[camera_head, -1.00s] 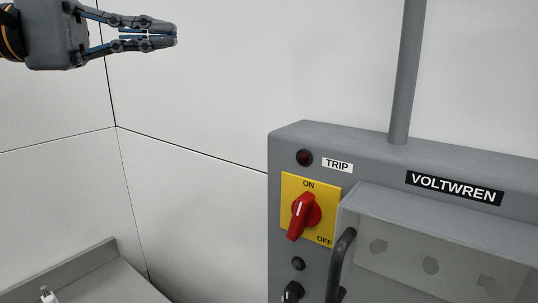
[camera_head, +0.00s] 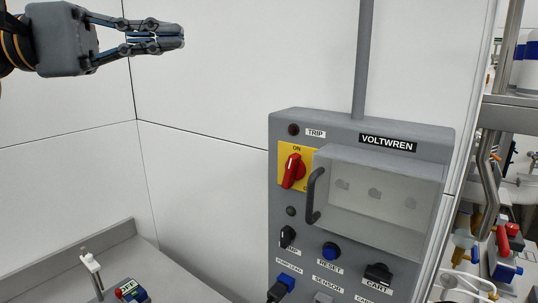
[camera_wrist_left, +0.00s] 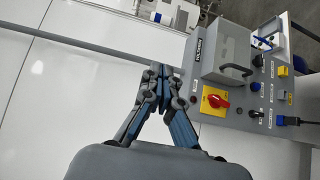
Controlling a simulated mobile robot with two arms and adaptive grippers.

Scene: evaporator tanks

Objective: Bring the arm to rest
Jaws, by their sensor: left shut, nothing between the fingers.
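My left gripper (camera_head: 182,37) is at the top left of the head view, in front of the white wall panels. Its fingers are together and nothing shows between them. In the left wrist view the same gripper (camera_wrist_left: 160,72) points up the picture with its fingertips meeting. The grey VOLTWREN control box (camera_head: 295,220) is to the right of the gripper and apart from it. My right gripper does not show in either view.
The box has a red rotary switch (camera_head: 293,170) on a yellow plate and a clear cover (camera_head: 380,195) with a black handle (camera_head: 313,195). A grey bench (camera_head: 60,262) holds a small device (camera_head: 131,291) at lower left. Shelves with piping (camera_head: 490,150) stand at right.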

